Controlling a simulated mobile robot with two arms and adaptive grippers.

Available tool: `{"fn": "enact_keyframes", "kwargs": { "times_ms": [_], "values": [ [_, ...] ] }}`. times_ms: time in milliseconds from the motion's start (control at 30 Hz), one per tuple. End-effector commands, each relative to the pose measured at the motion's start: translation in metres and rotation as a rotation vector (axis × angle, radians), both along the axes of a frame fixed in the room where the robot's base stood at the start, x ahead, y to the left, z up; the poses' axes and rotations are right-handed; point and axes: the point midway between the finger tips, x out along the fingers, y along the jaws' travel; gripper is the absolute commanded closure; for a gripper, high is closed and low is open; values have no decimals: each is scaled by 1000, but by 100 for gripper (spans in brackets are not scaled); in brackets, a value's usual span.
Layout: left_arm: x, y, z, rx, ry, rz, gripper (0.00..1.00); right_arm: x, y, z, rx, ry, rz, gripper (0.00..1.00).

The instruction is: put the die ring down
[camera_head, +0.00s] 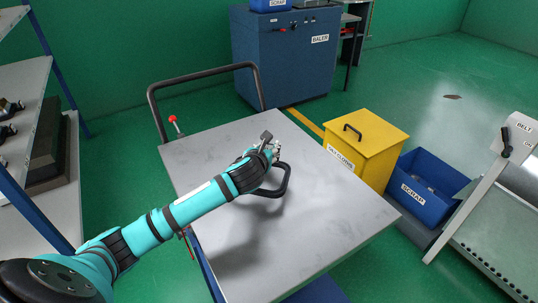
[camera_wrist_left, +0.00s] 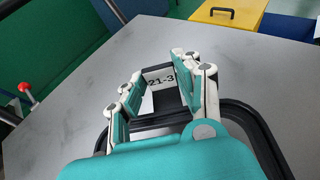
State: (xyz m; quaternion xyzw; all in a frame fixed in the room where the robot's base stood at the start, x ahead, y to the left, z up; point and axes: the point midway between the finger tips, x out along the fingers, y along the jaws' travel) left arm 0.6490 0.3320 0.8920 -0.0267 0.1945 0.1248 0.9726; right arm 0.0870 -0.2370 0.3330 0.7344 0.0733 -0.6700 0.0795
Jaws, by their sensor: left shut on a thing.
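The die ring (camera_head: 287,181) is a black rounded frame over the grey cart top (camera_head: 330,208). It also shows in the left wrist view (camera_wrist_left: 262,138), with a white label reading "21-3" (camera_wrist_left: 160,77) on its upright tab. My left gripper (camera_head: 271,148) is shut on the die ring; in the wrist view its white and teal fingers (camera_wrist_left: 162,92) stand on either side of the labelled part. My gripper and arm hide part of the frame. I cannot tell whether the ring touches the cart top. My right gripper is not in view.
The cart top is bare around the ring. A dark push handle (camera_head: 205,78) and red knob (camera_head: 172,119) stand at its far left. A yellow bin (camera_head: 368,145) and a blue scrap bin (camera_head: 425,190) stand to the right; the blue baler (camera_head: 285,60) is behind.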

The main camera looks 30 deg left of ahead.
Motion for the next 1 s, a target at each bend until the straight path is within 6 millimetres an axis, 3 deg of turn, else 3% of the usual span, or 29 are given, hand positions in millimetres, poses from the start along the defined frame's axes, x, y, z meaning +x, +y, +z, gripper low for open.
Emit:
{"fn": "enact_keyframes", "kwargs": {
  "times_ms": [100,200,500,700,733,900,1000],
  "values": [
    [17,3,0,-1,-4,1,100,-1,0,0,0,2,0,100],
    [22,5,-2,-1,-3,-1,100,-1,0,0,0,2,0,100],
    [21,4,-35,-2,0,-1,100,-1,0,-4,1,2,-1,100],
    [22,5,-37,2,-2,-2,100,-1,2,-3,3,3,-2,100],
    [21,5,-38,1,1,-2,65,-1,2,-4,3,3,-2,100],
    [21,5,-38,1,1,-2,44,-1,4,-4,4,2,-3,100],
    [21,5,-38,1,0,-2,44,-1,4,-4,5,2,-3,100]
  ]
}}
